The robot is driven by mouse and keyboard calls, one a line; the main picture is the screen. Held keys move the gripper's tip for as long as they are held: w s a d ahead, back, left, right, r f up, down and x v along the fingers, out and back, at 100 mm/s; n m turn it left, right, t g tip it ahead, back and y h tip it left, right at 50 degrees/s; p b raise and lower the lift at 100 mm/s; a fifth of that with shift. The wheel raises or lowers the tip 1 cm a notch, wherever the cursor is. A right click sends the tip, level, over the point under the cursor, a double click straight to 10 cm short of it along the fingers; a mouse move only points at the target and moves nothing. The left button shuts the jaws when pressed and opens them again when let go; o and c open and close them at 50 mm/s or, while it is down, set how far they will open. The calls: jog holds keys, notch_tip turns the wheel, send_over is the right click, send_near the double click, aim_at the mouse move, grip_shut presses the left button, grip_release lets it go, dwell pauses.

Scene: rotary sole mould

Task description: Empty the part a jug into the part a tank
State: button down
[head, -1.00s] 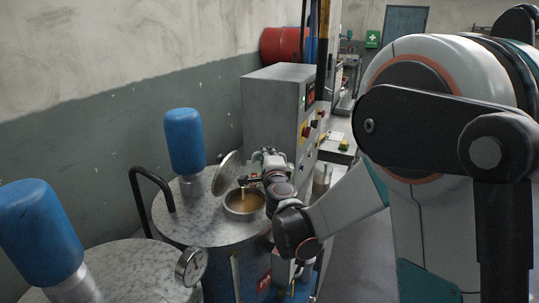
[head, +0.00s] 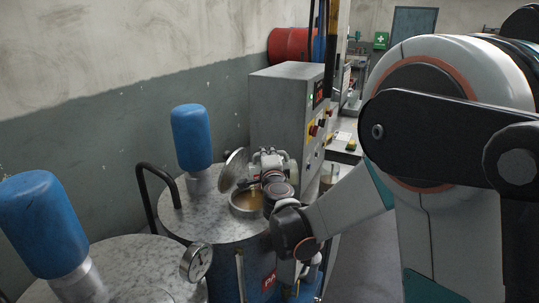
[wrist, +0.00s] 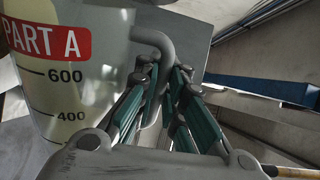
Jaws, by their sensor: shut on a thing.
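The part A jug (wrist: 88,85) is a clear vessel with a red PART A label and volume marks, seen large at the left of the wrist view. My gripper (wrist: 165,85) is shut on its grey handle (wrist: 158,48). In the head view my gripper (head: 266,163) is above the open filling port of the tank, and my wrist hides most of the jug. The part A tank (head: 205,212) is a drum with a mottled grey top and a blue side. Its round lid (head: 234,169) stands tilted open, and amber liquid (head: 246,198) shows inside the port.
A blue cylinder (head: 192,135) stands on the tank top, beside a black bent pipe (head: 152,168). A second tank (head: 135,262) with a gauge (head: 196,262) is at the front left. A grey control cabinet (head: 280,108) stands close behind my gripper.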

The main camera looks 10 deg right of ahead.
aim_at(292, 160)
jog(key=shift+a+r+n, duration=0.2)
jog(key=shift+a+n, duration=0.25)
jog(key=shift+a, duration=0.15)
jog(key=shift+a+r+n, duration=0.15)
jog(key=shift+a+n, duration=0.3)
jog(key=shift+a, duration=0.1)
jog(key=shift+a, duration=0.3)
jog(key=shift+f+b, duration=0.1)
jog(key=shift+b, duration=0.95)
